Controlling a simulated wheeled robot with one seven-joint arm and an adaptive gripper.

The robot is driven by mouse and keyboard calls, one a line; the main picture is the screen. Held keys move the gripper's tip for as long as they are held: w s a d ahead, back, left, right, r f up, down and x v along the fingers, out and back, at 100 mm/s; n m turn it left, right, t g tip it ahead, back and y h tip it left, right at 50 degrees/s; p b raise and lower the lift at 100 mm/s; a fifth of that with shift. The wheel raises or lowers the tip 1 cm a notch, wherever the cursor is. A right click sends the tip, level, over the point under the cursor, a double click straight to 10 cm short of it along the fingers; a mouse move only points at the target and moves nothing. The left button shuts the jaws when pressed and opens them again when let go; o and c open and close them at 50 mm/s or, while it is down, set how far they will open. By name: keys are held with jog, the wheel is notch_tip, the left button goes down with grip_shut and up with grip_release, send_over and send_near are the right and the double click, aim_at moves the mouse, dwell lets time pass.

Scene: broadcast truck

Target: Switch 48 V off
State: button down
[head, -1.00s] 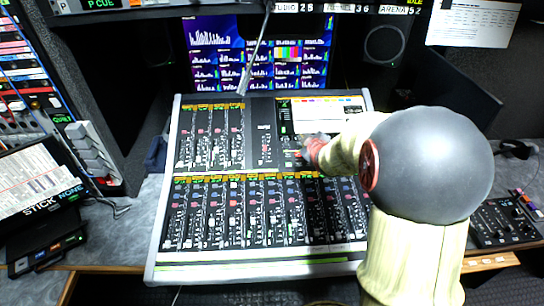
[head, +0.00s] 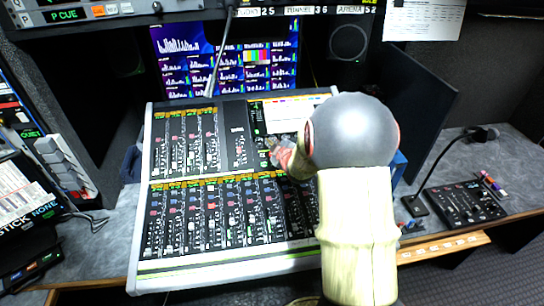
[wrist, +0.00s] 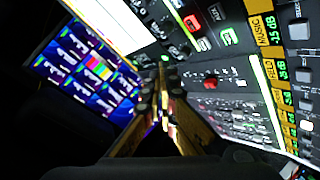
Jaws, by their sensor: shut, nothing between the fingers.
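The mixing console (head: 228,262) stands on the desk in the head view, with rows of faders, buttons and yellow-labelled strips. My gripper (head: 274,152) is over the upper right part of the console, small and partly hidden by my arm. In the wrist view my gripper (wrist: 163,75) is shut and empty, pointing toward the console's upper panel. A red lit button (wrist: 193,22) and a green lit button (wrist: 229,37) show there, apart from the fingers. Another red button (wrist: 210,82) lies to the right of the fingers. I cannot read a 48 V label in either view.
A screen (head: 228,55) stands behind the console, and a thin microphone stem (head: 222,50) hangs before it. A small black control panel (head: 465,203) with a gooseneck sits on the desk at right. A label sheet (head: 22,196) is at left.

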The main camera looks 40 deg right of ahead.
jog(key=f+b, duration=0.1)
jog(key=w+f, duration=0.1)
jog(key=f, duration=0.1)
jog(key=d+f+b, duration=0.1)
jog(key=shift+w+f+b, duration=0.3)
jog(key=shift+f, duration=0.05)
jog(key=shift+w+d+f+b, duration=0.15)
jog(key=shift+w+f+b, duration=0.15)
jog(key=shift+f+b, duration=0.4)
jog(key=shift+f, duration=0.15)
dwell(0.6)
jog(key=shift+w+d+f+b, duration=0.15)
jog(key=shift+f+b, duration=0.1)
jog(key=shift+b, duration=0.25)
jog(key=shift+w+f+b, duration=0.1)
jog(key=shift+f+b, duration=0.25)
jog(key=shift+b, duration=0.05)
dwell(0.5)
jog(key=shift+r, duration=0.1)
jog(key=shift+s+r+p, duration=0.25)
jog(key=shift+r+p, duration=0.1)
jog(key=shift+r, duration=0.35)
jog(key=shift+r, duration=0.1)
